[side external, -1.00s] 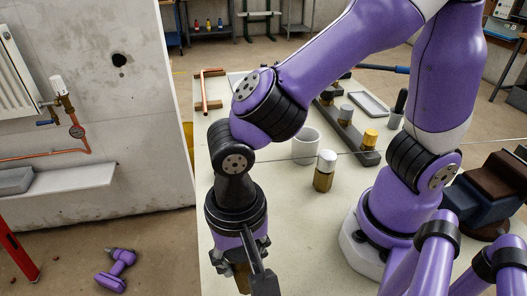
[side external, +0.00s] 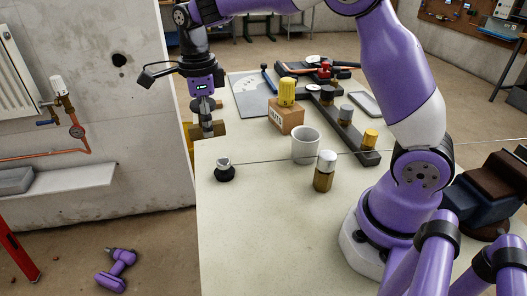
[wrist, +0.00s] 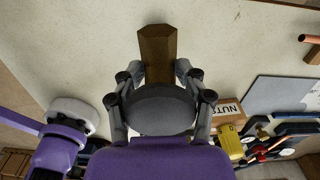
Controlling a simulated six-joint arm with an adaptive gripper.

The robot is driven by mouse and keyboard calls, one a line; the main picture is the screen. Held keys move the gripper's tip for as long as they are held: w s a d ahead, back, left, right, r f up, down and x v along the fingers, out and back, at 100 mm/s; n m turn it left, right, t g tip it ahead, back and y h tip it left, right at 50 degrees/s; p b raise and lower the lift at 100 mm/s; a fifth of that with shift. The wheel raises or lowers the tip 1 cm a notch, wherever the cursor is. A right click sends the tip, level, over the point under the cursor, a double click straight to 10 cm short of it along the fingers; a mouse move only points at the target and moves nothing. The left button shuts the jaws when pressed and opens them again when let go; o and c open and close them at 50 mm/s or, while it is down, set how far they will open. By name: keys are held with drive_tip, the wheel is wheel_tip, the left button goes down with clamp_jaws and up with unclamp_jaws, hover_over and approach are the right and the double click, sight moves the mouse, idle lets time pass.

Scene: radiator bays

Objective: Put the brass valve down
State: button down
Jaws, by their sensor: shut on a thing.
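The brass valve (side external: 218,129) is a dull brown-gold body held in my gripper (side external: 205,116) at the table's left edge in the side view. It lies roughly sideways below the grey fingers. In the wrist view the valve (wrist: 157,50) sticks out beyond my gripper (wrist: 158,82) as a brown, faceted bar over pale tabletop. The fingers are shut on it, and their grip hides part of it. I cannot tell whether it touches the table (side external: 265,235).
A white cup (side external: 305,146), a brass piece with a white cap (side external: 324,172) and a small black-and-white part (side external: 224,171) stand on the table. Behind are a cardboard box (side external: 286,117) with a yellow part on top and a dark rack (side external: 345,135). The front tabletop is clear.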

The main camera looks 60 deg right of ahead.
drive_tip(key=shift+m, duration=0.5)
drive_tip(key=w+d+f, duration=0.1)
drive_tip(key=d+f, duration=0.1)
drive_tip(key=d, duration=0.2)
drive_tip(key=w+d+f, duration=0.1)
drive_tip(key=d+f, duration=0.1)
drive_tip(key=d, duration=0.2)
drive_tip(key=w+d+f, duration=0.1)
drive_tip(key=d+f, duration=0.1)
drive_tip(key=d, duration=0.2)
drive_tip(key=shift+w+d+f, duration=0.3)
drive_tip(key=shift+f, duration=0.1)
drive_tip(key=shift+d+f, duration=0.15)
drive_tip(key=shift+f, duration=1.95)
drive_tip(key=shift+f, duration=0.15)
drive_tip(key=shift+c, duration=1.1)
unclamp_jaws()
